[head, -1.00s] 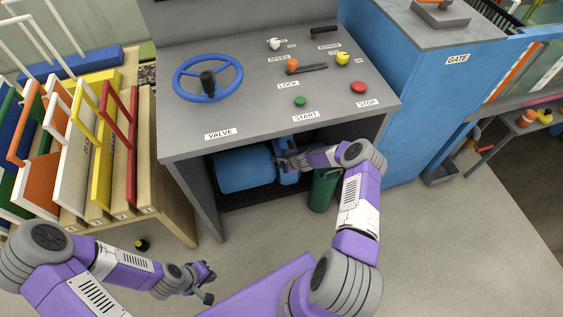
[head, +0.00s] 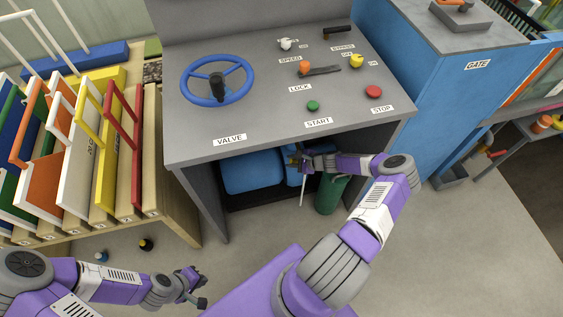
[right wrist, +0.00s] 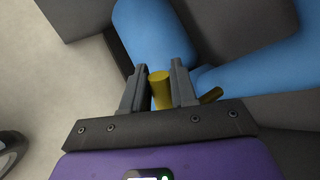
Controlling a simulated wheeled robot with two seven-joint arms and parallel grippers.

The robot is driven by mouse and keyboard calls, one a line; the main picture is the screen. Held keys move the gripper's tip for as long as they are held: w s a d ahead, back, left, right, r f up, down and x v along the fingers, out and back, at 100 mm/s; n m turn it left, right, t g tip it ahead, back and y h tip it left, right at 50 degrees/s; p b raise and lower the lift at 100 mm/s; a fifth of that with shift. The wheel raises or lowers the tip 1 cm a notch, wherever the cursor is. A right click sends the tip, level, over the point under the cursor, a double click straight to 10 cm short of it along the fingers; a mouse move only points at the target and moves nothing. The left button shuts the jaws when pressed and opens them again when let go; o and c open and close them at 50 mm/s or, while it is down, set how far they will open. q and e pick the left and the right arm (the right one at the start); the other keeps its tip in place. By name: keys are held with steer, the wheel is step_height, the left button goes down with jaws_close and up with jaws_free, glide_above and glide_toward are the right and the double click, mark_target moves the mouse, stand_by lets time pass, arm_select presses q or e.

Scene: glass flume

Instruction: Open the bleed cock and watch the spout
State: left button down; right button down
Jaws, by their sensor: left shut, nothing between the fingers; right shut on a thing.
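My right gripper (head: 298,160) reaches under the front of the grey console, beside the blue pump body (head: 252,172). In the right wrist view its fingers (right wrist: 160,90) are closed on a brass bar (right wrist: 161,88), which looks like the bleed cock's handle. A second, smaller brass piece (right wrist: 211,95) shows right of the fingers; I cannot tell whether it is the spout. In the head view a thin whitish stream (head: 303,190) runs down below the right gripper. The cock's body and the spout's mouth are hidden there. My left gripper (head: 199,289) is shut and empty, low over the floor.
The console top carries a blue handwheel (head: 217,80), a green START button (head: 313,105) and a red STOP button (head: 374,92). A green cylinder (head: 330,193) stands right of the stream. A board rack (head: 152,165) is at left, a blue cabinet (head: 425,110) at right.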

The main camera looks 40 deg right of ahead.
steer(key=shift+s+d, duration=0.1)
steer(key=c, duration=1.3)
jaws_free()
steer(key=shift+o, duration=1.4)
steer(key=shift+r, duration=0.1)
